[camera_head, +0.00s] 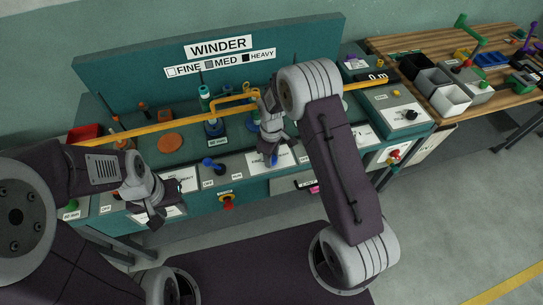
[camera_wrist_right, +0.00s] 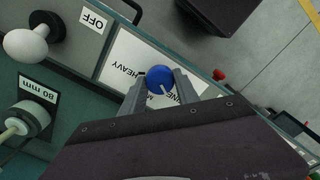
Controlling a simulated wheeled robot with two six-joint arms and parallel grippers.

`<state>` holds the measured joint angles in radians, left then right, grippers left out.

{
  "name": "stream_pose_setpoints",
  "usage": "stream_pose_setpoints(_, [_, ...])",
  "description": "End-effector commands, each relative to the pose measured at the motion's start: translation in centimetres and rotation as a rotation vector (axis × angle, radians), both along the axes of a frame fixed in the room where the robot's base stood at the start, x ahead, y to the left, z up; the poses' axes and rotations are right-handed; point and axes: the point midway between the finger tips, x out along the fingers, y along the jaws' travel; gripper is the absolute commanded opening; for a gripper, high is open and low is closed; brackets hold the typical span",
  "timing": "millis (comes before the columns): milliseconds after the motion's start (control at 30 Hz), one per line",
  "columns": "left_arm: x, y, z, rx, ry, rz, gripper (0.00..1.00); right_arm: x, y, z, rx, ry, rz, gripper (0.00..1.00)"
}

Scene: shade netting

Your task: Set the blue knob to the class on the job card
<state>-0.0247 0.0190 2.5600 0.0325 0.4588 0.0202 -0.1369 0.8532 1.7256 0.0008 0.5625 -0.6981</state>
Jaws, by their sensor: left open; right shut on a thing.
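The blue knob (camera_wrist_right: 160,75) sits on a white dial plate (camera_wrist_right: 124,62) in the right wrist view. The plate reads HEAVY on the left, FINE on the right, and a mostly hidden word starting with M between. A white pointer line on the knob points down the picture, near that middle word. My right gripper (camera_wrist_right: 160,86) is shut on the knob, one finger on each side. In the head view my right gripper (camera_head: 273,150) is over the same blue knob (camera_head: 271,160). My left gripper (camera_head: 152,214) is open and empty at the bench's front left. I cannot tell which card is the job card.
A WINDER sign (camera_head: 218,46) has a FINE, MED, HEAVY key with white, grey and black squares. A yellow bar (camera_head: 165,127) crosses above the teal bench. Another blue knob (camera_head: 208,163) is left of my right gripper. A wooden table (camera_head: 400,45) with bins stands right.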

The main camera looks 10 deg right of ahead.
Motion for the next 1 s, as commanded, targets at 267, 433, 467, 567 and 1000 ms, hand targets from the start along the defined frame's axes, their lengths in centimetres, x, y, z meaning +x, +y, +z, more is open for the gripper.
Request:
stream_pose_setpoints(267, [0.0, 0.0, 0.0, 0.000, 0.000, 0.000, 0.41, 0.0, 0.0, 0.0, -0.001, -0.001, 0.004, 0.42])
stream_pose_setpoints(433, [0.0, 0.0, 0.0, 0.000, 0.000, 0.000, 0.41, 0.0, 0.0, 0.0, -0.001, -0.001, 0.002, 0.59])
stream_pose_setpoints(467, [0.0, 0.0, 0.0, 0.000, 0.000, 0.000, 0.41, 0.0, 0.0, 0.0, -0.001, 0.001, 0.002, 0.59])
stream_pose_setpoints(567, [0.0, 0.0, 0.0, 0.000, 0.000, 0.000, 0.41, 0.0, 0.0, 0.0, 0.000, 0.000, 0.001, 0.59])
stream_pose_setpoints(1000, [0.0, 0.0, 0.0, 0.000, 0.000, 0.000, 0.41, 0.1, 0.0, 7.2, -0.001, -0.004, 0.002, 0.59])
